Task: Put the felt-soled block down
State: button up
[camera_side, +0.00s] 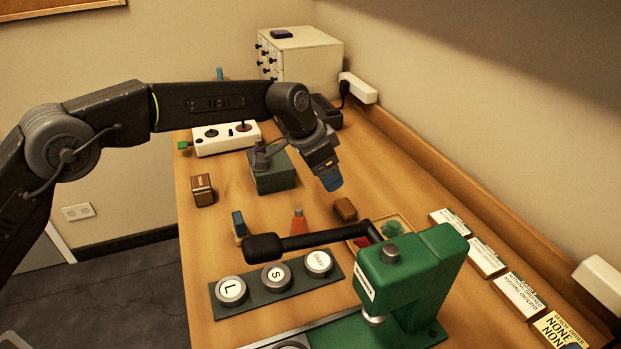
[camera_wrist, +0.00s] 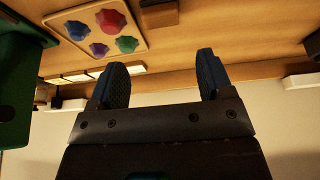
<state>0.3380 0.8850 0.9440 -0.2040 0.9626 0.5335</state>
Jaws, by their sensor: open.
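A small brown block (camera_side: 344,209) lies on the wooden table beside a shallow tray. It also shows at the top edge of the wrist view (camera_wrist: 158,13), partly cut off. A second brown block (camera_side: 202,189), with lighter stripes, stands at the table's left side. I see no clear felt sole, so I cannot tell which block has one. My gripper (camera_side: 331,180) is above the table, behind the first block in the side view. In the wrist view its two blue fingers (camera_wrist: 161,72) are spread apart with nothing between them.
A green press (camera_side: 415,275) with a long black handle (camera_side: 310,241) stands in front. The tray (camera_wrist: 146,44) holds several coloured knobs. A dark green box (camera_side: 273,180) stands left of my gripper. Cards (camera_side: 486,256) lie along the right edge. Bare table lies right of my gripper.

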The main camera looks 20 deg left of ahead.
jog(key=shift+r, duration=0.1)
jog(key=s+a+r+n+t+y, duration=0.1)
jog(key=s+a+r+n, duration=0.3)
jog(key=s+a+r, duration=1)
jog(key=s+a+f+n, duration=0.1)
jog(key=s+a, duration=0.2)
jog(key=s, duration=0.5)
jog(key=s+a+f+n+t+y, duration=0.1)
jog(key=s+a+f+n, duration=0.1)
jog(key=s, duration=0.6)
jog(key=s+a+f+n+y, duration=0.1)
jog(key=s+a, duration=0.3)
jog(key=s, duration=0.4)
jog(key=shift+a+f+n, duration=0.35)
jog(key=shift+a+n, duration=0.05)
jog(key=shift+n, duration=0.1)
